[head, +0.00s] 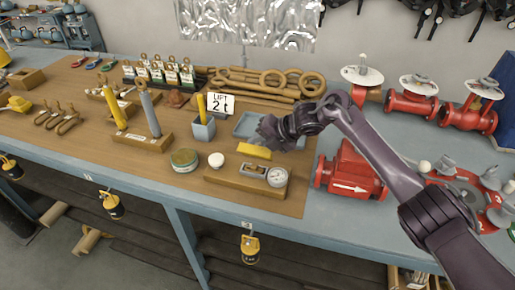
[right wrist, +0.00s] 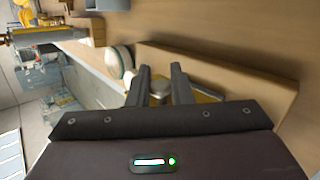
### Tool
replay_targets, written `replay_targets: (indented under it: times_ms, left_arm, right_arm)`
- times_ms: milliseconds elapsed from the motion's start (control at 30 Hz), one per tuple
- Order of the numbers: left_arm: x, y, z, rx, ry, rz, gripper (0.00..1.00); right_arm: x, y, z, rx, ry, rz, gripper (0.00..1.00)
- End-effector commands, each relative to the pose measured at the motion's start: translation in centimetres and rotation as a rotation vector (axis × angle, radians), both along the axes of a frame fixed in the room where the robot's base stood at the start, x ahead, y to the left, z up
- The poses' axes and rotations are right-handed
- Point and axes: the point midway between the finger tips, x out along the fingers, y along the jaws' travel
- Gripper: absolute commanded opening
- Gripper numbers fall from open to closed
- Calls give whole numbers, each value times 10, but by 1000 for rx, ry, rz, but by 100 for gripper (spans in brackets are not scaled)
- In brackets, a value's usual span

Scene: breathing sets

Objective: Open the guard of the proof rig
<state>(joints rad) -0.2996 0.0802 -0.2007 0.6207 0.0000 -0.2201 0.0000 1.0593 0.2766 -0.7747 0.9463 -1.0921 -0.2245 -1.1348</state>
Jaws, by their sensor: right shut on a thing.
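The proof rig is a wooden block (head: 236,181) near the front of the table, with a round white dial gauge (head: 277,177) at its right end and small metal parts beside it. Its yellow guard (head: 254,151) shows as a bar at the rig's back edge, just below my right gripper (head: 264,137). My left gripper is out of view.
A white-topped pot (head: 216,160) and a round tin (head: 184,160) stand left of the rig. A blue-grey cup (head: 203,129) with a "LIFT 2t" sign (head: 221,104) is behind. A red valve body (head: 350,174) stands close on the right, under my right arm.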

Motion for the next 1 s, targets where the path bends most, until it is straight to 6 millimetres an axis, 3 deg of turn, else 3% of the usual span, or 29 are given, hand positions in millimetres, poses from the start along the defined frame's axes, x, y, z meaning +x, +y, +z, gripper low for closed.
replay_targets:
  times_ms: [100,400,1000]
  left_arm:
    - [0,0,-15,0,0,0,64]
    - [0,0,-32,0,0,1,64]
    - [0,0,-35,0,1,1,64]
  right_arm:
    - [5,-1,-4,18,54,-4,0]
    - [8,-2,-5,49,148,-2,0]
    - [9,-3,-3,59,176,-2,0]
